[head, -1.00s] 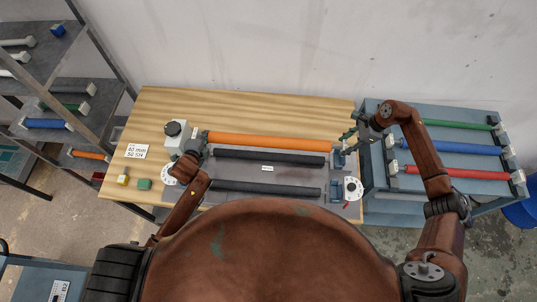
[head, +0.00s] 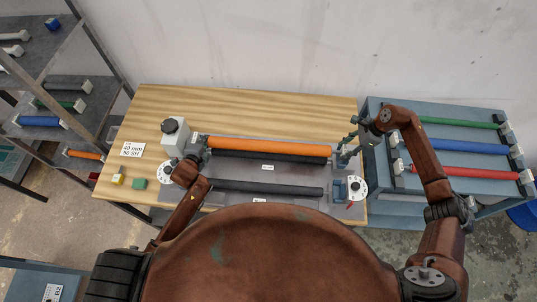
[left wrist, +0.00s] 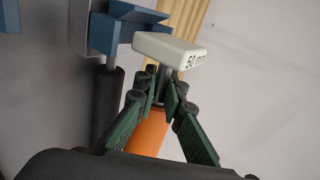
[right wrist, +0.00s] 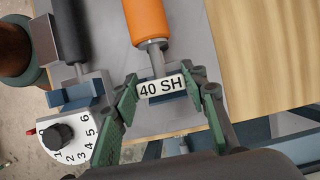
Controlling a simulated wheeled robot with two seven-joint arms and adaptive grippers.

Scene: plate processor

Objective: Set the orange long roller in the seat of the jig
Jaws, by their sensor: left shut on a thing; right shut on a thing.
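The orange long roller (head: 265,144) lies across the back of the jig (head: 295,174), partly covering a black roller in the head view. My left gripper (head: 197,150) is shut on its left end. In the left wrist view, the fingers (left wrist: 165,85) close around the shaft just below a white end block (left wrist: 170,47) marked "50 m…". My right gripper (head: 344,152) is at its right end. In the right wrist view, its fingers (right wrist: 165,90) are shut on the end block (right wrist: 161,88) marked "40 SH". Whether the roller touches the seat is hidden.
Two black rollers (head: 265,188) lie parallel on the jig. A blue bracket (right wrist: 72,95) and white dial (right wrist: 75,140) are near its right end. A white box with a black knob (head: 174,130) stands behind my left gripper. A blue-grey rack (head: 420,190) is at right.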

